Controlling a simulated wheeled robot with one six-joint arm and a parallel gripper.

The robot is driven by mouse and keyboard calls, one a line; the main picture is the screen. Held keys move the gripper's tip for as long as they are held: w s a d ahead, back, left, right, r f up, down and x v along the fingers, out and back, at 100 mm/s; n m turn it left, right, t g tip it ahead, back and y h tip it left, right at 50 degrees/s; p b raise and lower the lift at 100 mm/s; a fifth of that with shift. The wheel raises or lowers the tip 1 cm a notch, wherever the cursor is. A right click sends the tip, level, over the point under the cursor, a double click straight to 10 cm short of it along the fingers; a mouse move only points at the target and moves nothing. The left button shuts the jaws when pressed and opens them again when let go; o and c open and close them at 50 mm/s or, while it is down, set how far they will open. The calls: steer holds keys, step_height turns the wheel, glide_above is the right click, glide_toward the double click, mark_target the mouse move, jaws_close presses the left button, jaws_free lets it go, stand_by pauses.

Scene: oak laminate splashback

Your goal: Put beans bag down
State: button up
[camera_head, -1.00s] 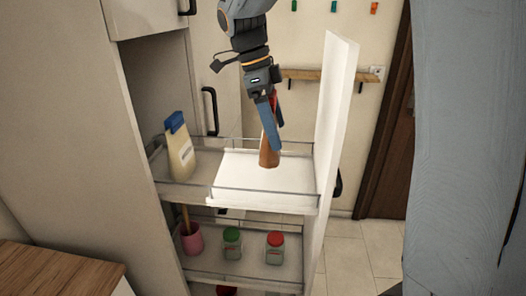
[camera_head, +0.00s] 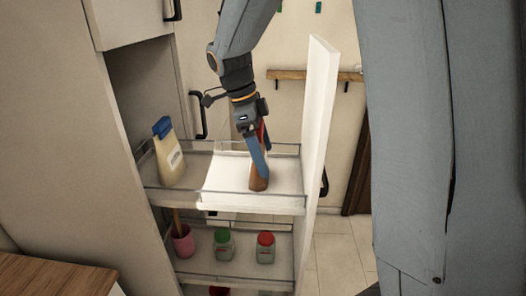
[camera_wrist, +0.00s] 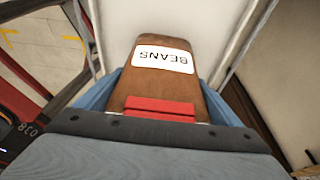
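The beans bag (camera_head: 259,183) is brown with a red clip on top. In the wrist view the bag (camera_wrist: 150,85) shows its white BEANS label and the red clip near my gripper. My gripper (camera_head: 262,160) points down with its blue fingers on either side of the bag, shut on it. The bag is upright at the upper pull-out shelf (camera_head: 225,190), over its right half. I cannot tell whether its base touches the shelf.
A cream bag with a blue clip (camera_head: 170,155) stands at the shelf's left end. A wire rail edges the shelf, and a tall white door panel (camera_head: 318,130) rises at its right. The lower shelf holds a pink cup (camera_head: 183,243) and jars with green (camera_head: 223,243) and red (camera_head: 265,247) lids.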

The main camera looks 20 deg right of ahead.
steer(key=shift+o, duration=0.9)
steer(key=shift+r, duration=0.15)
steer(key=b+v, duration=0.3)
steer(key=v, duration=0.9)
steer(key=shift+w, duration=0.1)
